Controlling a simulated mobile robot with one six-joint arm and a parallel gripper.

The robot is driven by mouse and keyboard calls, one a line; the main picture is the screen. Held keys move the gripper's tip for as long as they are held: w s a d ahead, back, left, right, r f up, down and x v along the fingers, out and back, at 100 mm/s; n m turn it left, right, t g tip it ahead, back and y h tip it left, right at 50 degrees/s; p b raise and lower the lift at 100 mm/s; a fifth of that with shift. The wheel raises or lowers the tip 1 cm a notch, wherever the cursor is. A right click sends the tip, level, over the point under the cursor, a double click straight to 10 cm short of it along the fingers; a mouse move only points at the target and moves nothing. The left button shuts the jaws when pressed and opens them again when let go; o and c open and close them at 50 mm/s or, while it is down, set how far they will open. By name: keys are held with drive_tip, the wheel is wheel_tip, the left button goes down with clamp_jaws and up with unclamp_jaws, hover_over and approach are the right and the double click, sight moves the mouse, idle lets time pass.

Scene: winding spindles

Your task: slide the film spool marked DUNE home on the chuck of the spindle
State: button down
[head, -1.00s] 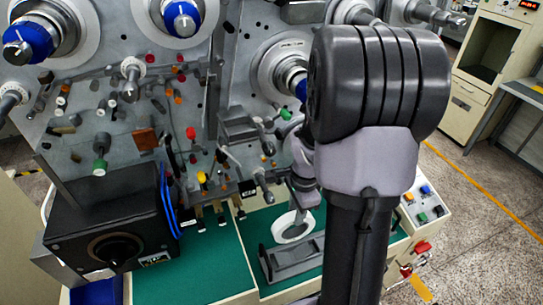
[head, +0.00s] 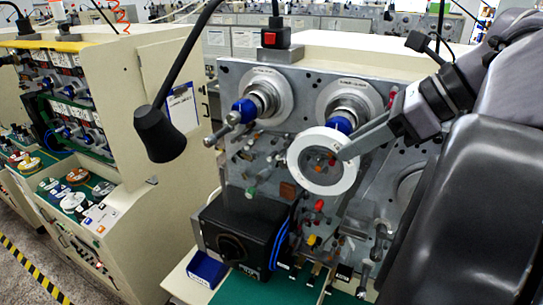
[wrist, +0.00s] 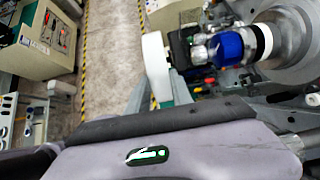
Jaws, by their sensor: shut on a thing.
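The film spool, a white ring (head: 297,158), is held up in front of the machine's grey panel, with its face turned to the head camera. No DUNE marking is legible. My gripper (head: 347,151) is shut on the spool's right rim. In the wrist view the spool (wrist: 157,66) shows edge-on at the fingertips. A spindle with a blue chuck (head: 341,123) is just behind and above the spool in the head view, its front partly hidden by the ring. In the wrist view this blue chuck (wrist: 227,47) is to the right of the spool, which appears apart from it.
A second blue-chucked spindle (head: 245,108) sticks out at the left. Small rollers and coloured knobs cover the panel below. A black box (head: 241,236) stands at the lower left. A black lamp (head: 155,133) hangs left of the machine. The aisle floor is clear.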

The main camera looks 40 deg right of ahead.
drive_tip(key=shift+w+a+r, duration=0.25)
drive_tip(key=shift+r, duration=0.15)
drive_tip(key=shift+s, duration=0.1)
drive_tip(key=shift+s+d, duration=0.1)
drive_tip(key=shift+r+p, duration=0.1)
drive_tip(key=shift+p, duration=0.2)
drive_tip(key=p, duration=0.8)
approach(354, 114)
drive_tip(key=shift+w+a+f, duration=0.3)
drive_tip(key=shift+a+f, duration=0.35)
drive_tip(key=shift+a, duration=0.15)
drive_tip(key=shift+w+a+f, duration=0.25)
drive_tip(key=shift+a+f, duration=0.4)
drive_tip(key=shift+a, duration=0.2)
drive_tip(key=shift+w+a+f, duration=0.3)
drive_tip(key=shift+a+f, duration=0.35)
drive_tip(key=shift+a, duration=0.15)
drive_tip(key=shift+w+d+p, duration=0.15)
drive_tip(key=shift+w+d, duration=0.25)
drive_tip(key=shift+d, duration=0.35)
drive_tip(key=shift+w+d+p, duration=0.15)
drive_tip(key=shift+w+d, duration=0.25)
drive_tip(key=shift+d, duration=0.5)
